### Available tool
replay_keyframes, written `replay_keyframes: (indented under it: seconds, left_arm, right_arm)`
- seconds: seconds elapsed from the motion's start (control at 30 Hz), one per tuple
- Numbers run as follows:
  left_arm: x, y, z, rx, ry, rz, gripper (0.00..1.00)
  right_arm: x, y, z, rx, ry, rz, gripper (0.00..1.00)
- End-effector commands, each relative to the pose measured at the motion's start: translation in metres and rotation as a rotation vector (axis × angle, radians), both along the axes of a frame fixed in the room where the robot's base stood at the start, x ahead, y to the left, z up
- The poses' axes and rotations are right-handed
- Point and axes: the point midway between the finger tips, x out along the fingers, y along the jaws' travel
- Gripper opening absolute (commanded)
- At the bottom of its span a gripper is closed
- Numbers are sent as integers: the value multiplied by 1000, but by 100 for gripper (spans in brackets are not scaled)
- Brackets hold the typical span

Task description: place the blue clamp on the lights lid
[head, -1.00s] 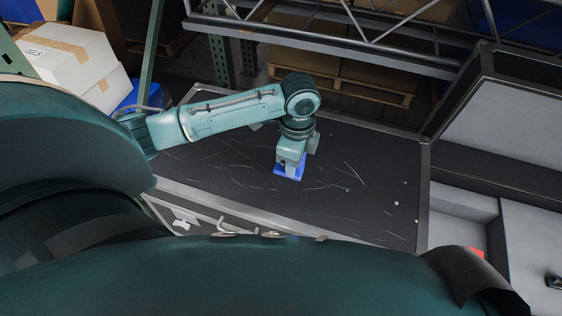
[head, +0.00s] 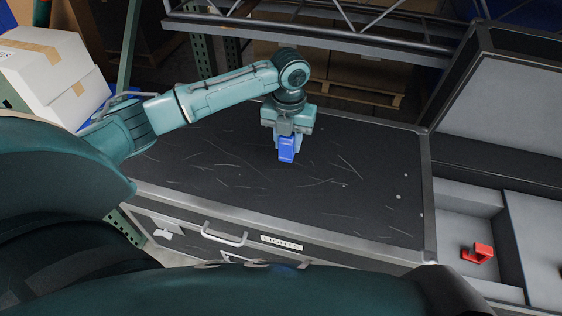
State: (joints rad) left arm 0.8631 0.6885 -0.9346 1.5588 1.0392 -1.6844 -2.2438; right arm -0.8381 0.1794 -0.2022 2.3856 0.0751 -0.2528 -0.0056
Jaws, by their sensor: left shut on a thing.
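The blue clamp (head: 286,150) is in the jaws of my left gripper (head: 288,137), over the middle of the black, scratched lid (head: 230,170). The lid tops a metal-edged case whose front carries a small white label (head: 282,242), which seems to read "LIGHTS". My left gripper points down and is shut on the clamp. The gripper hides the clamp's upper part. I cannot tell whether the clamp's lower end touches the lid or hangs just above it. My right gripper is not in view.
An open case with grey compartments stands at the right; a red clamp-like piece (head: 478,253) lies in one. White boxes (head: 50,75) are stacked at the left. A metal truss (head: 320,33) runs behind the lid. The lid around the clamp is clear.

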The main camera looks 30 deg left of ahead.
Motion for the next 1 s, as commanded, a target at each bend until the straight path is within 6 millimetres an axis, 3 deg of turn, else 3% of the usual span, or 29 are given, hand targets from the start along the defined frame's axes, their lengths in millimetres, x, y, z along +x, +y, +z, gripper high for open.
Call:
replay_keyframes:
  seconds: [0.1,0.27,0.5,0.93,0.97,1.0]
  left_arm:
    - [0,-1,-22,-2,1,2,0]
    - [0,0,-36,-1,0,2,0]
    - [0,0,-73,-1,-1,3,0]
    - [0,0,-79,-1,-1,3,0]
    - [0,0,-80,0,0,3,32]
    - [0,0,-80,0,0,3,35]
  right_arm:
    - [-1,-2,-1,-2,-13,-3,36]
    - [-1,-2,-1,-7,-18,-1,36]
    - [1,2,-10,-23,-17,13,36]
    - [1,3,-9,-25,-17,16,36]
    - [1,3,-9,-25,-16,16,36]
    - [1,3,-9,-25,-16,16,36]
